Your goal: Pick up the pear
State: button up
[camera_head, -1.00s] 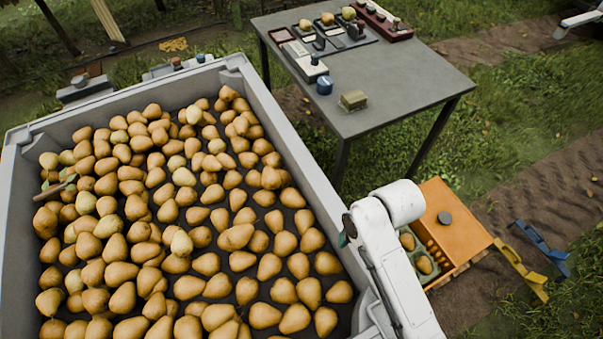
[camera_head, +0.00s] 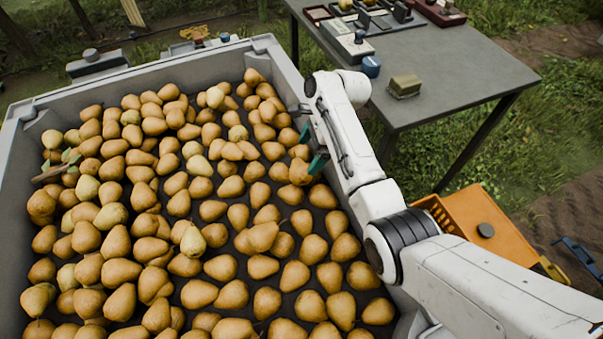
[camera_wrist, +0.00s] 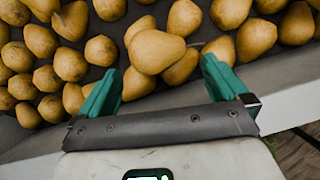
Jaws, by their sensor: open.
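Many yellow-brown pears lie in a large grey bin (camera_head: 283,62), spread over its dark floor. My gripper (camera_head: 311,148) is over the bin's right side by the wall, its green fingers open and empty. In the wrist view, my gripper (camera_wrist: 160,68) has its fingers apart. A large pear (camera_wrist: 155,50) lies just ahead of the gap between them, overlapping another pear (camera_wrist: 182,67) to its right. In the head view, a pear (camera_head: 300,172) sits right beside the lower fingertip; I cannot tell if they touch.
The bin's grey wall (camera_wrist: 285,108) runs close by my gripper. A grey table (camera_head: 468,70) with small items stands to the right beyond the bin. An orange crate (camera_head: 490,215) stands on the ground, partly behind my arm. A twig (camera_head: 50,172) lies on the pears at left.

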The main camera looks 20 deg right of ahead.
aim_at(303, 163)
jog(key=b+x, duration=0.2)
jog(key=x, duration=0.6)
jog(key=shift+s+b, duration=0.15)
jog(key=shift+b, duration=0.25)
jog(key=shift+r, duration=0.1)
jog(key=shift+c, duration=0.5)
jog(key=c, duration=0.7)
